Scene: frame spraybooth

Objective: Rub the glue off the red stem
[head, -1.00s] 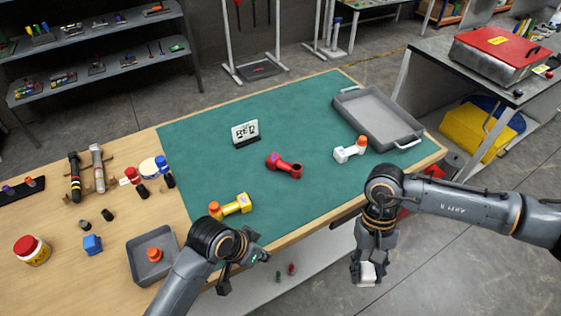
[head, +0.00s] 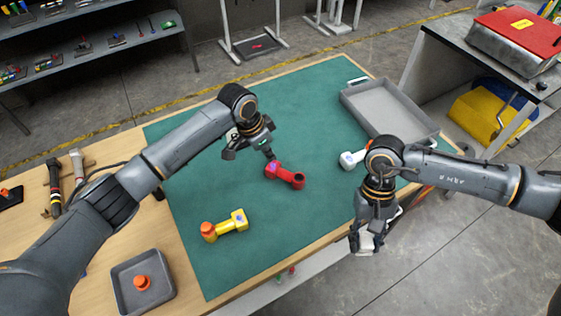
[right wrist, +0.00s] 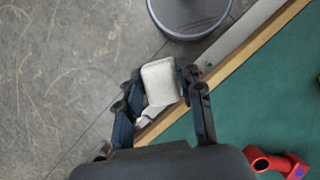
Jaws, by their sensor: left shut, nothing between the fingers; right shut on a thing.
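The red stem (head: 292,179) lies on its side on the green mat (head: 310,120). A small pale blue patch shows near its far left end. It also shows at the lower right of the right wrist view (right wrist: 275,162). My left gripper (head: 270,156) is shut and empty, with its fingertips at the stem's far left end; I cannot tell if they touch it. My right gripper (head: 364,246) is shut on a white pad (head: 367,241), held out past the table's front edge. The white pad (right wrist: 160,82) also shows between the fingers in the right wrist view.
A yellow stem with an orange end (head: 230,225) lies at the front left of the mat. A white stem (head: 350,160) is partly behind my right arm. A grey tray (head: 352,100) stands at the back right. A small grey bin (head: 122,292) holds an orange part.

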